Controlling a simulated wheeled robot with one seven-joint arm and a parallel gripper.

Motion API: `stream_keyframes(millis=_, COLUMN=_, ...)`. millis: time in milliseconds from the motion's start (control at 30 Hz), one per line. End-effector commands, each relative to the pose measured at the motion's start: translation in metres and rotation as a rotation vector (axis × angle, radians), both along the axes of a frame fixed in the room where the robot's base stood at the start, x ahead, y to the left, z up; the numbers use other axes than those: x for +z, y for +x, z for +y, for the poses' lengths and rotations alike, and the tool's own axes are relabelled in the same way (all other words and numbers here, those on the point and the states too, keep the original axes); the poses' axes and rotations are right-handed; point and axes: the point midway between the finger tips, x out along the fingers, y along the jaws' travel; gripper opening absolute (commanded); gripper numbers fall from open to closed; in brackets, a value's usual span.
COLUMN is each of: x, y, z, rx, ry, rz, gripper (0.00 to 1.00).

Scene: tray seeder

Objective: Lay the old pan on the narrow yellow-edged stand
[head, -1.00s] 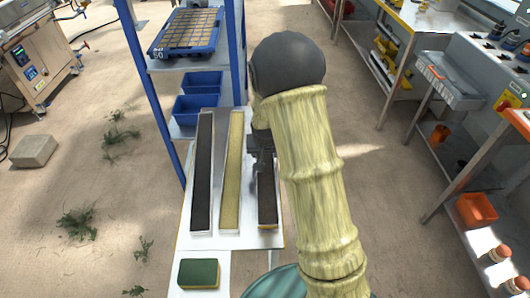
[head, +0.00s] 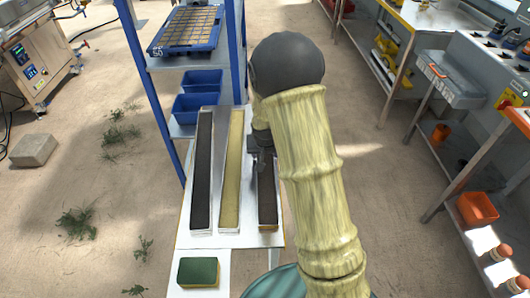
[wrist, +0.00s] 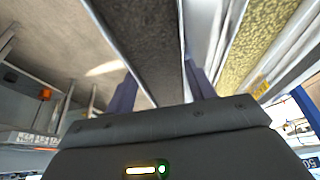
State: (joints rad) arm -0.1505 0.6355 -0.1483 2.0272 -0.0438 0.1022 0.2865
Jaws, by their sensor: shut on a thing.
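My gripper (head: 265,166) is shut on the right-hand long narrow pan (head: 267,207), which is filled with dark material. In the wrist view the fingers (wrist: 163,92) stand at both long sides of this dark-filled pan (wrist: 142,45). My arm hides its far part in the head view; I cannot tell whether it is lifted. A yellow-filled pan (head: 232,185) lies to its left, also in the wrist view (wrist: 258,45). Another dark-filled pan (head: 202,180) lies farther left. Which pan is the old one is not clear. A pale, yellow-edged surface (head: 250,240) lies under the pans.
A green-topped block (head: 198,271) sits on a white surface in front of the pans. A blue-framed rack (head: 150,95) with a seed tray (head: 187,30) and blue bins (head: 195,107) stands behind. Metal benches (head: 445,90) line the right side.

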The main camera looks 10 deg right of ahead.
Motion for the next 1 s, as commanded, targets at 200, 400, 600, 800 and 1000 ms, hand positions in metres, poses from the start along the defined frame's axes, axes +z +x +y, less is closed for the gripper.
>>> stream_keyframes(millis=200, x=-0.001, y=0.000, z=0.000, rx=0.000, ry=0.000, rz=-0.002, gripper=0.60)
stream_keyframes(millis=400, x=-0.002, y=0.000, z=0.000, rx=0.000, ry=0.000, rz=-0.001, gripper=0.80)
stream_keyframes(millis=600, x=-0.002, y=-0.001, z=0.001, rx=0.002, ry=-0.001, rz=0.001, gripper=0.80)
stream_keyframes(millis=800, x=0.013, y=-0.005, z=0.003, rx=0.003, ry=0.000, rz=-0.003, gripper=0.80)
stream_keyframes(millis=1000, x=0.046, y=-0.018, z=0.005, rx=0.002, ry=0.001, rz=-0.004, gripper=0.80)
